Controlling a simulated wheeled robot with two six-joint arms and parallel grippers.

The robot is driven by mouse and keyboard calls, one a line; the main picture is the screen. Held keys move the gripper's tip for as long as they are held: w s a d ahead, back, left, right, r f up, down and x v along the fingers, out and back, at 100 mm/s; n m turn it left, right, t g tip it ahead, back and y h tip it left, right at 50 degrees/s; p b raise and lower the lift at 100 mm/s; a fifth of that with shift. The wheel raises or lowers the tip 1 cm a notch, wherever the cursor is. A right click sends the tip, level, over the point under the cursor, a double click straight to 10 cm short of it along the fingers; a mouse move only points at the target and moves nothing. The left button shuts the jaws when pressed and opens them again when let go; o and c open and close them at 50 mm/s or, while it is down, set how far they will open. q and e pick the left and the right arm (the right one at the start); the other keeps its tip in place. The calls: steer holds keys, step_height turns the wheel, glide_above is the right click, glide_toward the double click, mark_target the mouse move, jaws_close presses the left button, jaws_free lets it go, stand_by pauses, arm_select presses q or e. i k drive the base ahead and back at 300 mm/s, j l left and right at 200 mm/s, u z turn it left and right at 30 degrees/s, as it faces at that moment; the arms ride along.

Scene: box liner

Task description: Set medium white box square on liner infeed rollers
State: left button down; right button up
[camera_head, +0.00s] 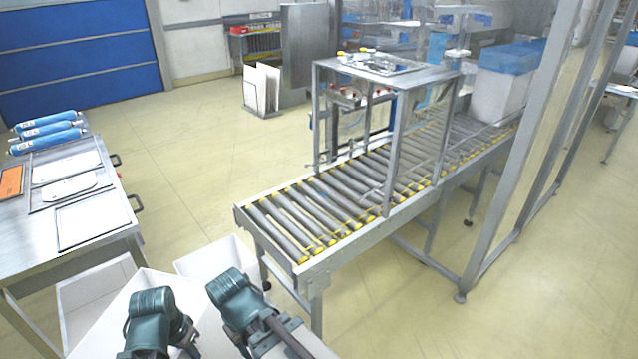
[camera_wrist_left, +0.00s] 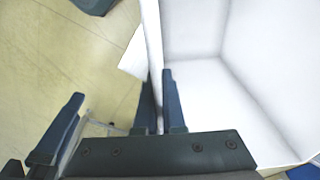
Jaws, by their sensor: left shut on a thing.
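A white open-topped box (camera_head: 108,316) is at the bottom of the head view, partly hidden by my arms. In the left wrist view its white inner walls and floor (camera_wrist_left: 205,85) fill the right side. My left gripper (camera_wrist_left: 159,100) is shut on a wall of this box, one finger on each side. In the head view my left wrist (camera_head: 152,318) is over the box and its fingers are hidden. My right wrist (camera_head: 245,300) is beside it, its fingers hidden. The infeed rollers (camera_head: 290,222) lie ahead to the right, and their near end is empty.
Another white box (camera_head: 208,262) stands on the floor before the conveyor. A steel table (camera_head: 40,235) with blue rolls (camera_head: 45,130) and flat sheets is at left. A metal frame (camera_head: 390,85) spans the rollers. A blue-lined box (camera_head: 500,85) is at the far end.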

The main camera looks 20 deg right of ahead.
mark_target(306, 213)
steer(key=l+u, duration=0.15)
steer(key=l, duration=0.5)
steer(key=l+u, duration=0.15)
steer(key=l, duration=0.45)
steer(key=k+l+u, duration=0.15)
steer(key=l, duration=0.45)
steer(key=k+l, duration=0.1)
steer(key=l, duration=1)
steer(key=k+l, duration=0.15)
steer(key=l, duration=0.4)
